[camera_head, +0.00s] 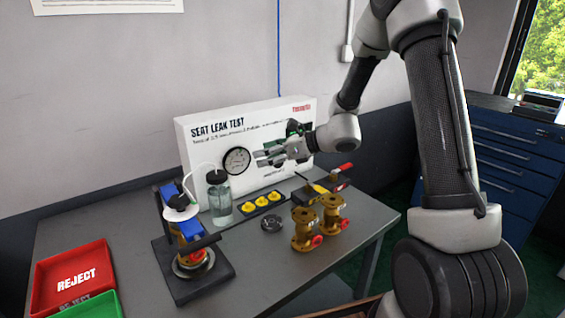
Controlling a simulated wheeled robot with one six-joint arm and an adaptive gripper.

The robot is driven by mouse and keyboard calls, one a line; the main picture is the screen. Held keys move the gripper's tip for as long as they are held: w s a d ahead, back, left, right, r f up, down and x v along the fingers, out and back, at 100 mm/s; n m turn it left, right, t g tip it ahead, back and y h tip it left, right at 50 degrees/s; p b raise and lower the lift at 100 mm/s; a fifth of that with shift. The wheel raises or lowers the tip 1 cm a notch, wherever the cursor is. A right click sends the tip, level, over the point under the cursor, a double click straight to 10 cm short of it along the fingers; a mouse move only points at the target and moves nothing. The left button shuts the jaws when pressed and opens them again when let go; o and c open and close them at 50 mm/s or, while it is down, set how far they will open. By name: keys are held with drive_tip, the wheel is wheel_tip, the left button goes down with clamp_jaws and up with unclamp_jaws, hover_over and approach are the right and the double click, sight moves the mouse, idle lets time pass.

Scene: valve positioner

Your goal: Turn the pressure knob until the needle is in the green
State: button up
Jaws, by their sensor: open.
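The seat leak test panel (205,160) is a white box standing at the back of the grey bench. A round dark gauge (236,161) sits on its front face. The gauge is too small to read its needle or any green zone. My gripper (262,158) is open, just right of the gauge and in front of the panel, with its fingers pointing left. I cannot tell whether it touches the panel. No pressure knob can be made out; my gripper and wrist hide part of the panel's face.
A clear bottle (219,198) with a tube stands before the panel. A black clamp fixture (190,255) is at left, near a red REJECT tray (72,278) and a green tray (92,306). Brass valves (305,230), a black disc (271,224) and a yellow-button strip (261,202) occupy the bench's right.

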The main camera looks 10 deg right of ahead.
drive_tip(key=w+d+f+n+h, duration=0.15)
drive_tip(key=d+n+h, duration=0.25)
drive_tip(key=n, duration=1.1)
drive_tip(key=w+d+f+n+h, duration=0.15)
drive_tip(key=d+n+h, duration=0.3)
drive_tip(key=n, duration=0.95)
drive_tip(key=w+r+x, duration=0.1)
drive_tip(key=x, duration=0.6)
drive_tip(key=shift+w+a+f+t+y, duration=0.2)
drive_tip(key=shift+w+a+t+y, duration=0.1)
drive_tip(key=shift+t+y, duration=0.15)
drive_tip(key=c, duration=1)
